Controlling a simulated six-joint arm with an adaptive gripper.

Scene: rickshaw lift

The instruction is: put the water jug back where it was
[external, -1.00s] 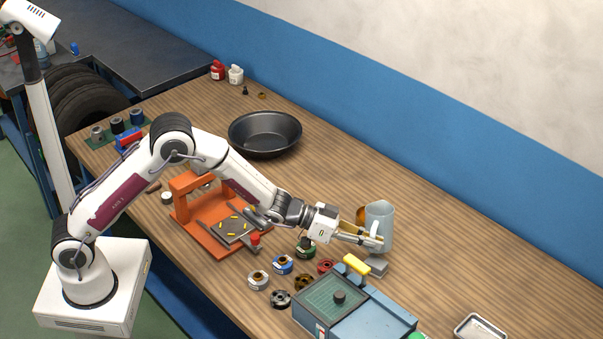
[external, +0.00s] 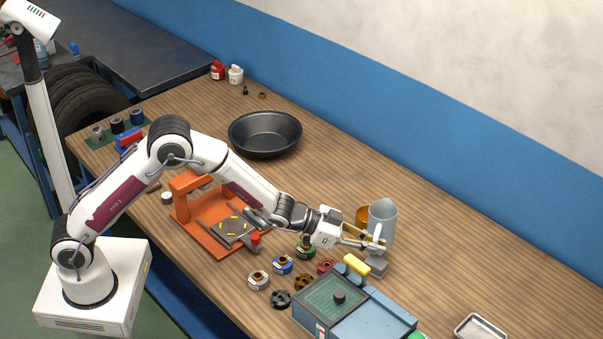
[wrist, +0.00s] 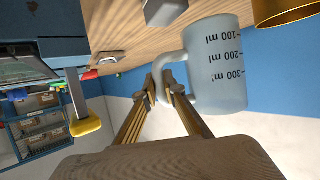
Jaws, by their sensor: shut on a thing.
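The water jug (external: 383,222) is a pale blue-grey pitcher at the right of the wooden bench in the external view. My gripper (external: 377,243) is at the jug's handle, on its near left side. In the wrist view the jug (wrist: 217,65) shows volume marks, and its curved handle (wrist: 163,65) lies between the fingertips of my gripper (wrist: 165,88). The fingers are shut on the handle. The jug looks upright in the external view. I cannot tell for sure whether its base touches the bench.
An amber container (external: 362,214) stands just behind the jug. A black pan (external: 265,134) is farther back. The bench right of the jug is clear.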

